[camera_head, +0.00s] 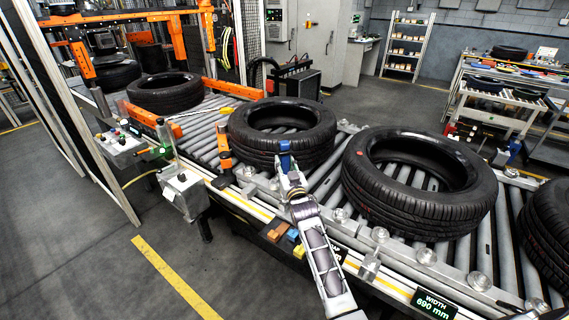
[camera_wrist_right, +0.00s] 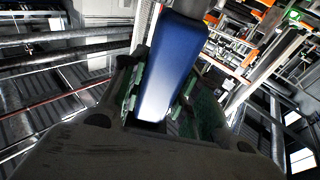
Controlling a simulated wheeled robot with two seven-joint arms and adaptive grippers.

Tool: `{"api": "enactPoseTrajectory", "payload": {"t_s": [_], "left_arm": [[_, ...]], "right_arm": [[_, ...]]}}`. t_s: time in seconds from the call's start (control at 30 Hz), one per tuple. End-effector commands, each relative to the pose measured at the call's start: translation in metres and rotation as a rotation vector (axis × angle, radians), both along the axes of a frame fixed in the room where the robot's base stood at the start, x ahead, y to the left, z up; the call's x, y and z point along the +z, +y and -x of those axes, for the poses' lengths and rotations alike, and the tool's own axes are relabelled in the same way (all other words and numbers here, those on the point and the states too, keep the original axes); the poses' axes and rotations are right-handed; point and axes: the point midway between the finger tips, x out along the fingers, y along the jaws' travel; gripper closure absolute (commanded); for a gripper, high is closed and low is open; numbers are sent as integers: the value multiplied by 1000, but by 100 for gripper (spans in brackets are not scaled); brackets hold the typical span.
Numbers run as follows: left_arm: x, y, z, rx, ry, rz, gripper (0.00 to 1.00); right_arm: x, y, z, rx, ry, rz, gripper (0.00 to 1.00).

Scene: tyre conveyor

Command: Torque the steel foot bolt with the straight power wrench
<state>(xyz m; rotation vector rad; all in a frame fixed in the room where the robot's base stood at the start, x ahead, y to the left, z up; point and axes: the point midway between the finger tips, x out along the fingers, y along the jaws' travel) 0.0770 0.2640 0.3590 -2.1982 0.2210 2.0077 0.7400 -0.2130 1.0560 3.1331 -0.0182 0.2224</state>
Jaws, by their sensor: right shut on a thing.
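My right gripper (camera_head: 287,168) reaches in from the bottom over the conveyor's front edge. It is shut on a blue tool (camera_head: 285,149), which appears to be the straight power wrench. The tool stands roughly upright in front of the middle tyre. I cannot tell which is the foot bolt. My left gripper is not in view.
The middle tyre (camera_head: 282,128) and right tyre (camera_head: 420,180) lie on the rollers beside my gripper. An orange-and-black upright tool (camera_head: 223,150) stands to its left. A grey control box (camera_head: 185,192) stands at front left. Coloured blocks (camera_head: 275,232) sit on the front ledge.

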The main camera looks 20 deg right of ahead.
Motion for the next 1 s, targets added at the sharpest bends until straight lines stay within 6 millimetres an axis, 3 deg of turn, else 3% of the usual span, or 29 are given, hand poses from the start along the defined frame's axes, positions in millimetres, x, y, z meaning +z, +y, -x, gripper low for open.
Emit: {"api": "enactPoseTrajectory", "payload": {"t_s": [0.33, 1.0], "left_arm": [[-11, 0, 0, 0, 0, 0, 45], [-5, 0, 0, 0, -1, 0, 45]], "right_arm": [[-16, 0, 0, 0, -7, -1, 97], [-14, 0, 1, 0, -7, 0, 97]]}}
